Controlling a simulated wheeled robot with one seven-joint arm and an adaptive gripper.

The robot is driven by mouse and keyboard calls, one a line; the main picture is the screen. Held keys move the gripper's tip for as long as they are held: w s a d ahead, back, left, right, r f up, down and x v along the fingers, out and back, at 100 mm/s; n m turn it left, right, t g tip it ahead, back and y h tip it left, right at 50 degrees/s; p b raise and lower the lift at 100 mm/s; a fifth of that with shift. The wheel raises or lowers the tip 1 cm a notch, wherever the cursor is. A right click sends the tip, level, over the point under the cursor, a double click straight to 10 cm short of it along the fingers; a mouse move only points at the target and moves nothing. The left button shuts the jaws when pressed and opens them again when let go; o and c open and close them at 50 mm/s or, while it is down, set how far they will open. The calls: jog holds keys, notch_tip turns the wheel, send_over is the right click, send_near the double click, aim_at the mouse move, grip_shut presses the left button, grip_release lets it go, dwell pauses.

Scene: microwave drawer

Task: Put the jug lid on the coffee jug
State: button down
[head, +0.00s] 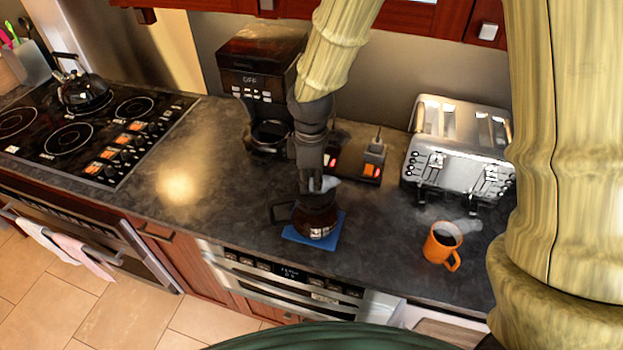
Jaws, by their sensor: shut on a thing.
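The coffee jug (316,221) is a dark glass pot with a black handle to its left. It stands upright on a blue mat (296,237) on the dark counter. My gripper (315,186) points straight down over the jug's mouth and is shut. What it holds is small, dark and mostly hidden; it looks like the jug lid, as no lid shows elsewhere. I cannot tell whether the lid touches the jug's rim. A pale wisp like steam shows beside the fingers.
A coffee machine (258,72) stands behind left, a silver toaster (450,150) behind right. A steaming orange mug (441,245) stands right of the mat. A stove (85,135) with a black kettle (82,88) is at left. Counter left of the jug is clear.

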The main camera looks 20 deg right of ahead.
jog(key=shift+f, duration=0.4)
dwell(1.1)
jog(key=c, duration=1.2)
grip_release()
jog(key=shift+c, duration=0.2)
jog(key=o, duration=0.5)
jog(key=shift+r+p, duration=0.2)
jog(key=shift+p, duration=0.2)
jog(key=shift+r+p, duration=1.55)
jog(key=shift+r, duration=1.75)
